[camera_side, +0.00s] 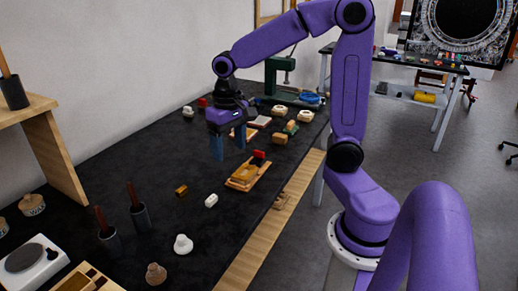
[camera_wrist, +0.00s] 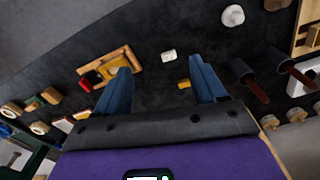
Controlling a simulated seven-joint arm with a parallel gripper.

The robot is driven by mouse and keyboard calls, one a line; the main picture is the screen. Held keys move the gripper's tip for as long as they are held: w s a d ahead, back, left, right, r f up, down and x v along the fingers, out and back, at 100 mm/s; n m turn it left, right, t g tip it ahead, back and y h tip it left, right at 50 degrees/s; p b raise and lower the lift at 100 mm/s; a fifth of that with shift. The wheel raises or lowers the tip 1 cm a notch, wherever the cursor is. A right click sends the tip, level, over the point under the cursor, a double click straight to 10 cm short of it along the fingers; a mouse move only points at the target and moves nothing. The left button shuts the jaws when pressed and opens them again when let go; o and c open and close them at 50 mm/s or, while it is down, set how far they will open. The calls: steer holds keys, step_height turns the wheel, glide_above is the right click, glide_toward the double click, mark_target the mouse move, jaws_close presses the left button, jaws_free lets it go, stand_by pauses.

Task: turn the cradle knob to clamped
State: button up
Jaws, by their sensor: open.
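A wooden cradle (camera_side: 246,176) lies on the dark bench near its front edge. A red part (camera_side: 258,154) with a dark piece beside it sits at its far end; it may be the knob, but its setting is too small to read. In the wrist view the cradle (camera_wrist: 122,57) is at upper left, with the red part (camera_wrist: 86,84) at its left end. My gripper (camera_side: 229,146) is open and empty, pointing down above the bench, behind and left of the cradle. Its blue fingers (camera_wrist: 159,68) are spread wide in the wrist view, the left one overlapping the cradle's edge.
A small white block (camera_side: 211,200) and a brown block (camera_side: 181,190) lie left of the cradle. Dark holders with brown handles (camera_side: 139,214) stand at the near left. Several small parts and a green press (camera_side: 282,78) are at the far end.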

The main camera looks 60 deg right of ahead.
steer(key=w+d+m, duration=0.6)
steer(key=d+m, duration=0.2)
steer(key=d, duration=0.4)
steer(key=m, duration=0.7)
glide_above(259, 155)
steer(key=f, duration=1.7)
steer(key=shift+w+d, duration=0.2)
steer(key=shift+d, duration=0.15)
steer(key=c, duration=1.1)
